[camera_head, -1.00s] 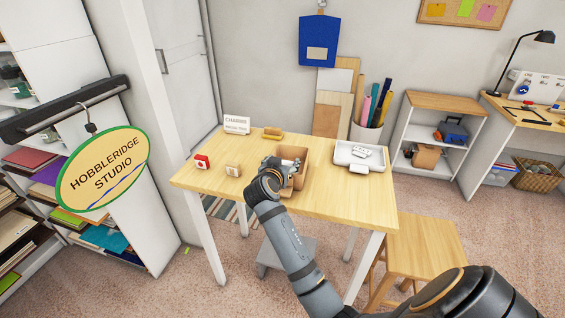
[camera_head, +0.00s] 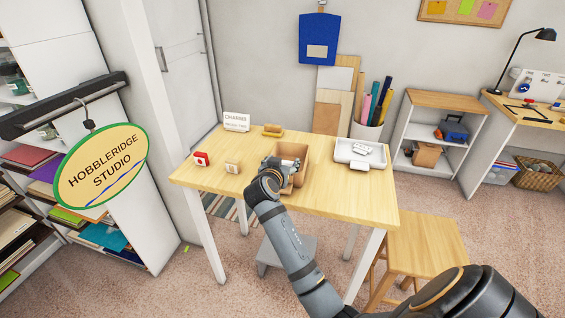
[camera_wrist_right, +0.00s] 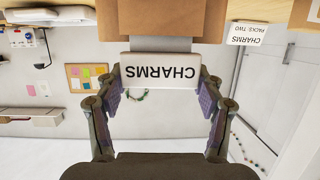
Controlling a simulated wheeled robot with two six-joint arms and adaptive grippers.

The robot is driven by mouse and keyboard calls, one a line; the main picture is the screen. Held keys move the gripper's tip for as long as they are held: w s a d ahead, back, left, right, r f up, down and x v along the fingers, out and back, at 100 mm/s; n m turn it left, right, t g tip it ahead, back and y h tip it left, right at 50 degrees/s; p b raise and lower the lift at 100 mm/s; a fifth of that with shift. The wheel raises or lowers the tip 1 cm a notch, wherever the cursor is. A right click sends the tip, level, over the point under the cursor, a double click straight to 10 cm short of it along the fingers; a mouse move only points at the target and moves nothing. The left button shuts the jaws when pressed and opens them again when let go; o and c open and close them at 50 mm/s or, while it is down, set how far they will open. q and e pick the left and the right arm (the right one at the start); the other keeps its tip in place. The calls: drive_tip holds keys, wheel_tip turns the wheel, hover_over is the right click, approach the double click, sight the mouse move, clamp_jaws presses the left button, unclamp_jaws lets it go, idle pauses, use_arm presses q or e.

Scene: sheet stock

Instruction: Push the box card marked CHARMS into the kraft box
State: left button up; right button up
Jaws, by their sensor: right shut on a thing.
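The box card marked CHARMS (camera_wrist_right: 160,72) is white with dark lettering, upside down in the right wrist view. My right gripper (camera_wrist_right: 160,88) is shut on it, one finger at each end. A narrower grey part (camera_wrist_right: 160,44) shows between the card's labelled face and the kraft box (camera_wrist_right: 165,18); I cannot tell how deep anything sits in the box. In the head view the kraft box (camera_head: 300,178) stands open on the wooden table, with my right gripper (camera_head: 277,163) at its left side, hiding part of it. My left gripper is not in view.
A white sign (camera_head: 236,122) reading CHARMS stands at the table's back left. A red-and-white item (camera_head: 201,159), a small tan block (camera_head: 232,168) and a brown item (camera_head: 272,130) lie left of the box. A white tray (camera_head: 360,154) sits right. The table's front left is clear.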

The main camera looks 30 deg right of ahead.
drive_tip(key=shift+f+b, duration=0.75)
drive_tip(key=shift+f, duration=0.2)
idle(1.8)
drive_tip(key=o, duration=1.2)
drive_tip(key=shift+o, duration=0.6)
drive_tip(key=shift+r, duration=0.1)
